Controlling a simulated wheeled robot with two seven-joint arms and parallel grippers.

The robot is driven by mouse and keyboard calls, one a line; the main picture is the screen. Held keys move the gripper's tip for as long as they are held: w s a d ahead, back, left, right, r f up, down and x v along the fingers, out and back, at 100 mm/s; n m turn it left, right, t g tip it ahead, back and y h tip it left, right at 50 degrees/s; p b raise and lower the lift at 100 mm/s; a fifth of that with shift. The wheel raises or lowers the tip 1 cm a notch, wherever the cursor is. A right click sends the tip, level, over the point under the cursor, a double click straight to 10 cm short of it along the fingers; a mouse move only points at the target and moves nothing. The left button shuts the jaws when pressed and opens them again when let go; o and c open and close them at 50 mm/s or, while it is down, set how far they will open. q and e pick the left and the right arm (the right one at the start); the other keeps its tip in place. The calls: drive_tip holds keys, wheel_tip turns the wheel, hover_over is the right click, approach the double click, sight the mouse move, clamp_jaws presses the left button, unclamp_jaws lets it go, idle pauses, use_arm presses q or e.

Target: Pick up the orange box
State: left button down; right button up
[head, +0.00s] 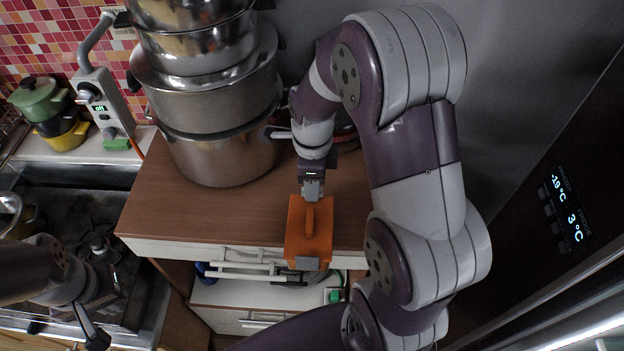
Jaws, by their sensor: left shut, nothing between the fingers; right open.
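The orange box (296,238) stands at the front edge of the brown wooden counter, with a raised orange handle-like part on top and a grey piece at its front. My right gripper (312,190) comes down from behind and is at the back edge of the box. It is open; I cannot tell whether it touches the box, and its fingers are partly hidden. My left gripper (114,278) is shut and empty over the dark sink area at the left, far from the box.
Stacked steel pots (222,155) stand on the wooden counter (165,205), left of my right arm. Green and yellow pots (40,102) sit at the far left. A fridge front with a display (566,208) is at the right.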

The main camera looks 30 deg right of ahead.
drive_tip(key=shift+s+a+r, duration=0.2)
drive_tip(key=shift+r, duration=0.3)
wheel_tip(320, 180, up, 12)
drive_tip(key=p, duration=0.3)
drive_tip(key=shift+f, duration=0.15)
